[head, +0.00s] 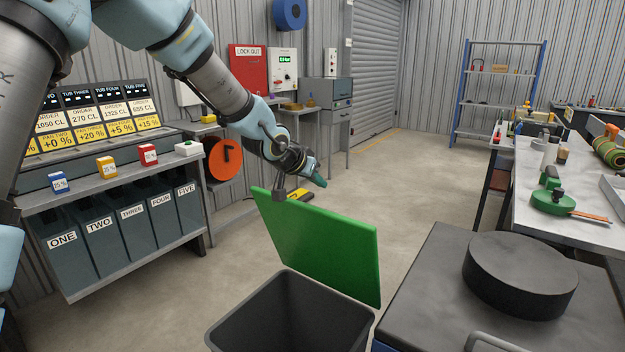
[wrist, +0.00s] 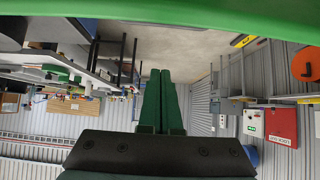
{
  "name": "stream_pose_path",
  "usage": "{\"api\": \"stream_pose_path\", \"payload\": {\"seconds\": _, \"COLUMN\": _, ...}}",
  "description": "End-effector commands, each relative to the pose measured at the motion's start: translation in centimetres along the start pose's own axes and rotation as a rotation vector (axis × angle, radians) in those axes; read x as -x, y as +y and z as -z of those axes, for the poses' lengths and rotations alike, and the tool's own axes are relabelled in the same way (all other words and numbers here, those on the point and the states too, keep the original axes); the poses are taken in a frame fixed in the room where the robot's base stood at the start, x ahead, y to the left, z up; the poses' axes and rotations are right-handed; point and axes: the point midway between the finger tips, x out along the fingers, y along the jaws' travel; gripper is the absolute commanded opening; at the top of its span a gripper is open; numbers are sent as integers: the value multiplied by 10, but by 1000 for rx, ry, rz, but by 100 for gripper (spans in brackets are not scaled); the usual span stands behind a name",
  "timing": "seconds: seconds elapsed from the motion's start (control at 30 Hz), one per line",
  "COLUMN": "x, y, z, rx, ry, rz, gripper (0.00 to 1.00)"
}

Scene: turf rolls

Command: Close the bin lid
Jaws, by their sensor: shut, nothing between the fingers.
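The bin (head: 232,328) is a dark grey open-topped container at the bottom of the head view, and its inside shows. Its green lid (head: 320,245) stands up and open, tilted, on the far side of the bin. My gripper (head: 321,182) is above the lid's top edge, with its green fingertips pointing right. In the wrist view its two green fingers (wrist: 161,98) lie side by side, shut and empty. A green band (wrist: 190,14) across the top of that view looks like the lid, close by. I cannot tell whether my gripper touches it.
A dark bench top (head: 430,300) with a round black disc (head: 520,275) stands close right of the bin. A rack of numbered tubs (head: 120,225) is at left. A worktable (head: 545,230) with tools is at right.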

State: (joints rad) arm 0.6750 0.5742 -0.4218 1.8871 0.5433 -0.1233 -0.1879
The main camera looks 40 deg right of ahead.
Motion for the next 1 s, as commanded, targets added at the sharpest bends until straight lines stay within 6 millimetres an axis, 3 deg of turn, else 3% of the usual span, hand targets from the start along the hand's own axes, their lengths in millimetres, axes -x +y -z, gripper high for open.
{"api": "stream_pose_path", "payload": {"seconds": 0.3, "x": -56, "y": 1, "z": 0, "rx": 0, "ry": -2, "rz": 0, "gripper": 0}}
{"api": "stream_pose_path", "payload": {"seconds": 0.6, "x": -40, "y": 0, "z": -34, "rx": 0, "ry": -3, "rz": 1, "gripper": 0}}
{"api": "stream_pose_path", "payload": {"seconds": 1.0, "x": -39, "y": -1, "z": -38, "rx": 1, "ry": -1, "rz": 2, "gripper": 0}}
